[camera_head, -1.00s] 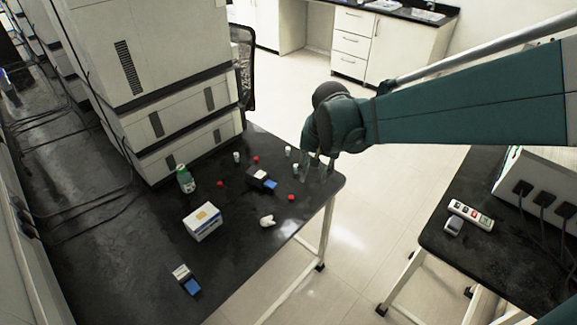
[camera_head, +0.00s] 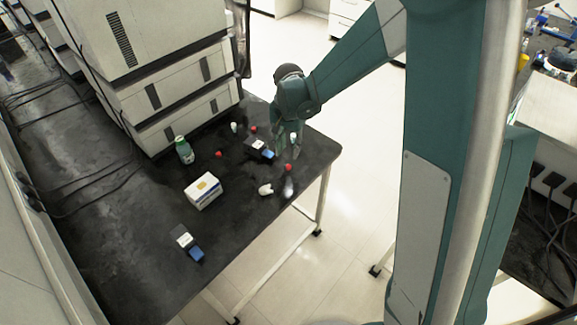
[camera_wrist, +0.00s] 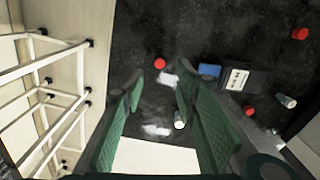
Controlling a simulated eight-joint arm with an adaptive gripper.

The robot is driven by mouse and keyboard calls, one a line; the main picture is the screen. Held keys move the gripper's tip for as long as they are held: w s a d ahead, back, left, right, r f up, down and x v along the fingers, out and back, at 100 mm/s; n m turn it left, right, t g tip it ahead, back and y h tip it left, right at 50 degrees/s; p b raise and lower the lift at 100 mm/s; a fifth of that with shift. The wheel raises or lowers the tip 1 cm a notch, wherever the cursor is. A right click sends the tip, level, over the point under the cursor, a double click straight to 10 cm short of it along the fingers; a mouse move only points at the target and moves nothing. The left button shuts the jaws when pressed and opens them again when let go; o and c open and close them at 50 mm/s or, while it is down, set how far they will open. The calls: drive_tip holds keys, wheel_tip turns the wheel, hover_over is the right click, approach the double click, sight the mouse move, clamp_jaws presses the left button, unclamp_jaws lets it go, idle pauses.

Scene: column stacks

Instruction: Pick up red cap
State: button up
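Three red caps lie on the black table. In the head view one cap (camera_head: 288,167) is near the right table edge, one (camera_head: 253,129) is farther back, and one (camera_head: 218,154) is beside the green bottle. The wrist view also shows three: one cap (camera_wrist: 160,64) just beyond my fingertips, roughly in line with the gap between them, one (camera_wrist: 250,112) to the right and one (camera_wrist: 300,34) at upper right. My gripper (camera_wrist: 160,86) is open, with nothing seen held between its green fingers. In the head view my gripper (camera_head: 284,150) hangs over the table's right part, close behind the nearest cap.
A black-and-blue box (camera_head: 259,148) lies left of my gripper. White-capped vials (camera_head: 293,138) (camera_head: 234,127) stand nearby. A green bottle (camera_head: 184,150), a white carton (camera_head: 203,191), a white lump (camera_head: 266,189) and another dark-blue box (camera_head: 187,243) are farther left or nearer. Stacked instruments (camera_head: 165,75) rise behind.

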sight(289, 166)
drive_tip(key=shift+w+a+f, duration=0.15)
drive_tip(key=shift+a+f, duration=0.15)
drive_tip(key=shift+f, duration=0.25)
drive_tip(key=shift+f, duration=1.25)
drive_tip(key=shift+d+f+b, duration=0.2)
drive_tip(key=shift+f+b, duration=0.25)
drive_tip(key=shift+f, duration=0.85)
drive_tip(key=shift+d+f+b, duration=0.15)
drive_tip(key=shift+f+b, duration=0.25)
drive_tip(key=shift+f, duration=0.9)
drive_tip(key=c, duration=0.7)
